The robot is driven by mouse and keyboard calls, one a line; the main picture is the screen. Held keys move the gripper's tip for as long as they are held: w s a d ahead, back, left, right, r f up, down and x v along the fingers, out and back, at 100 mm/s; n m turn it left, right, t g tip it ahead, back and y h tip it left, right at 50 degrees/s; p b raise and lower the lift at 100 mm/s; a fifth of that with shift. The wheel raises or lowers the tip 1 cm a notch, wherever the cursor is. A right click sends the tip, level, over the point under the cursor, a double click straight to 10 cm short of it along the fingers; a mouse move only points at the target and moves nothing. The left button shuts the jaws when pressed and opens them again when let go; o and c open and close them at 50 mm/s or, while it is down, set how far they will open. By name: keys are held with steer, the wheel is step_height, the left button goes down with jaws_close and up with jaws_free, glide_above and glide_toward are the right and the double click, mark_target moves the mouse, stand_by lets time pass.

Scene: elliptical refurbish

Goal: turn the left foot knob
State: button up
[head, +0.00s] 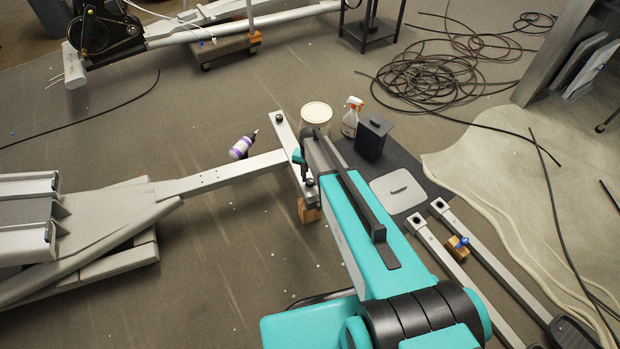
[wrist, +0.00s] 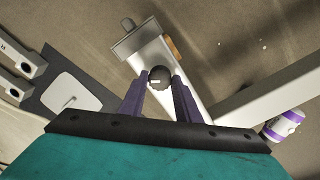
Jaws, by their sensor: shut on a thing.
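The pale crossbar foot of the elliptical (head: 284,132) lies across the end of the long grey beam, and its near end shows in the wrist view (wrist: 147,55). In the wrist view a round black knob (wrist: 158,79) with a small light mark sits on the bar. My gripper (wrist: 160,86) has its two purple fingers on either side of this knob, shut on it. In the head view my teal arm and wrist hide much of the grip. A second dark knob (head: 279,118) stands at the bar's far end.
A wooden block (head: 308,211) sits under the bar's near end. A purple-and-white bottle (head: 242,146) lies beside the beam (head: 225,175). A white bucket (head: 316,115), spray bottle (head: 352,117), black box (head: 374,138) and dark mat (head: 424,187) stand right.

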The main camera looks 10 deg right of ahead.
mark_target(309, 181)
steer(key=n, duration=1.2)
steer(key=shift+a+n, duration=0.1)
steer(key=shift+n, duration=0.2)
stand_by(0.3)
steer(key=o, duration=1.1)
steer(key=shift+r, duration=0.1)
step_height(309, 181, up, 14)
steer(key=shift+f+p, duration=0.15)
steer(key=shift+p, duration=0.25)
